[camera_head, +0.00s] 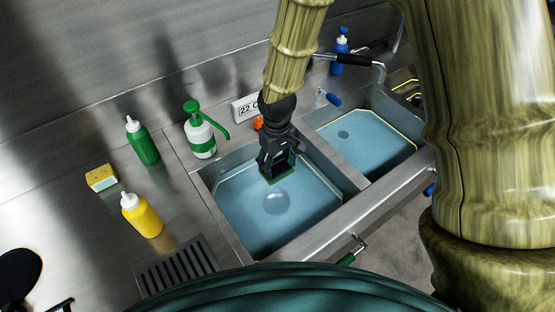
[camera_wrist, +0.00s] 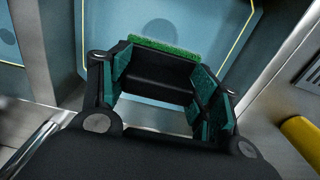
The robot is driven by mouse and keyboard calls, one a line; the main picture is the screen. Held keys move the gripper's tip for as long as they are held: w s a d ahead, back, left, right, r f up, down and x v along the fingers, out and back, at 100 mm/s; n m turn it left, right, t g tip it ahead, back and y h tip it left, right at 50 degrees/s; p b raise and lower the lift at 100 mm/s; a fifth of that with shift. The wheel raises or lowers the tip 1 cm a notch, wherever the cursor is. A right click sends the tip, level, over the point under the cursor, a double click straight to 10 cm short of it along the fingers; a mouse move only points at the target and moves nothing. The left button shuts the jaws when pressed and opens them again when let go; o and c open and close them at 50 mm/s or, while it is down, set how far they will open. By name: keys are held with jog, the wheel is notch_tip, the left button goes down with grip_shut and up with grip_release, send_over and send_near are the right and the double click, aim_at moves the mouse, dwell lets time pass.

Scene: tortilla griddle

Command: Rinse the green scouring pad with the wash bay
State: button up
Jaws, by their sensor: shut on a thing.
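My gripper (camera_head: 280,172) is shut on the green scouring pad (camera_head: 282,179) and points down over the left basin (camera_head: 240,218) of the wash bay. The pad also shows at the fingertips in the wrist view (camera_wrist: 165,46), as a thin green strip between the teal finger pads. It is close over the basin's blue water; I cannot tell whether it touches the water. A round drain (camera_head: 276,203) shows in that basin. The right basin (camera_head: 365,142) also holds blue water, with nothing in it but its drain.
A green-topped spray bottle (camera_head: 200,135), a green bottle (camera_head: 142,141), a yellow bottle (camera_head: 142,215) and a yellow sponge (camera_head: 101,178) stand on the left counter. A "22 C" sign (camera_head: 246,108) and a blue bottle (camera_head: 340,52) are behind. A metal divider separates the basins.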

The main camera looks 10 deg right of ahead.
notch_tip(320, 180, down, 14)
jog(key=b, duration=0.6)
jog(key=shift+b, duration=0.3)
dwell(0.5)
jog(key=shift+r, duration=0.1)
jog(key=shift+a, duration=0.1)
dwell(0.5)
jog(key=shift+a, duration=0.45)
jog(key=shift+d, duration=0.1)
jog(key=shift+d+p, duration=0.4)
jog(key=shift+d, duration=0.65)
jog(key=shift+a, duration=0.1)
jog(key=shift+a, duration=1.1)
